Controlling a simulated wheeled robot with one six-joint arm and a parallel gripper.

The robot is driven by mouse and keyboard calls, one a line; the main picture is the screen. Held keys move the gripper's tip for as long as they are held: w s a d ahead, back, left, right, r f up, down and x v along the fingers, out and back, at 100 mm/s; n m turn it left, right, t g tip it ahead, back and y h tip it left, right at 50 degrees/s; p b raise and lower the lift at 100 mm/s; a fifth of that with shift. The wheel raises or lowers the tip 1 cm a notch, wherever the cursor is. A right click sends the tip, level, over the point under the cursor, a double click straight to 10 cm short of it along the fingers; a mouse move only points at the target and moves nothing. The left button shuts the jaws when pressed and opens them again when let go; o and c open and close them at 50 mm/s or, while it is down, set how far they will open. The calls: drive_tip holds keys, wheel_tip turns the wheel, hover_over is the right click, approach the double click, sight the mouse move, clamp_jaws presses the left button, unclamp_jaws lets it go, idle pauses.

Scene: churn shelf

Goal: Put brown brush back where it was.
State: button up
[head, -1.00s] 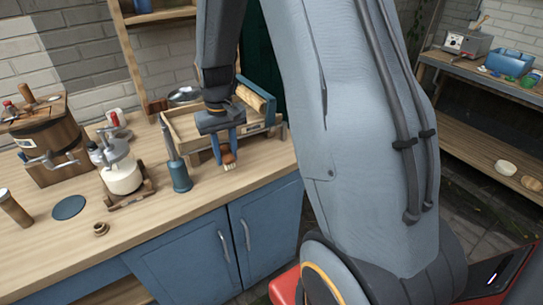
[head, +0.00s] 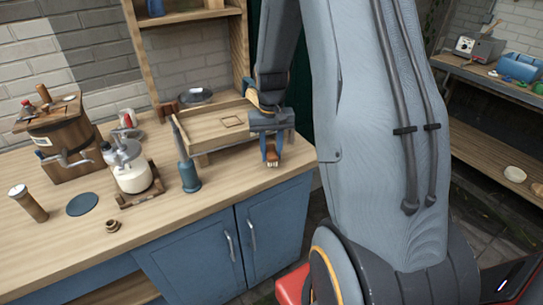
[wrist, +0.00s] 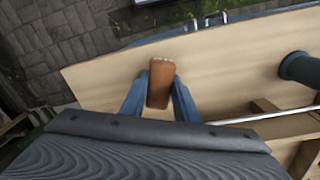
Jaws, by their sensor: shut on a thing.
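The brown brush (head: 271,159) is held in my gripper (head: 271,150), off the right front corner of the wooden tray in the head view. In the wrist view the brush (wrist: 160,84) sits between both blue fingers of my gripper (wrist: 160,90), its pale end pointing away. Pale bench top lies below it. The wooden tray (head: 225,142) stands on the bench, with a dark square outline (head: 234,122) on its bare floor. My arm hides the tray's right back part.
A blue-grey bottle (head: 188,172) with a tall thin top stands at the tray's left front. A glass jar (head: 131,175), a wooden churn (head: 62,130) and a dark round mat (head: 82,204) are further left. The front bench between bottle and gripper is clear.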

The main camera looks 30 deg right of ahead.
sight(271, 151)
drive_tip(key=shift+f, duration=1.15)
drive_tip(key=shift+f, duration=0.15)
drive_tip(key=o, duration=1)
wheel_tip(271, 151, up, 12)
drive_tip(key=b, duration=0.3)
drive_tip(key=s+a+f+n+t, duration=0.1)
drive_tip(key=s+a+f+n, duration=0.2)
drive_tip(key=s+a, duration=1.2)
drive_tip(key=shift+n, duration=0.6)
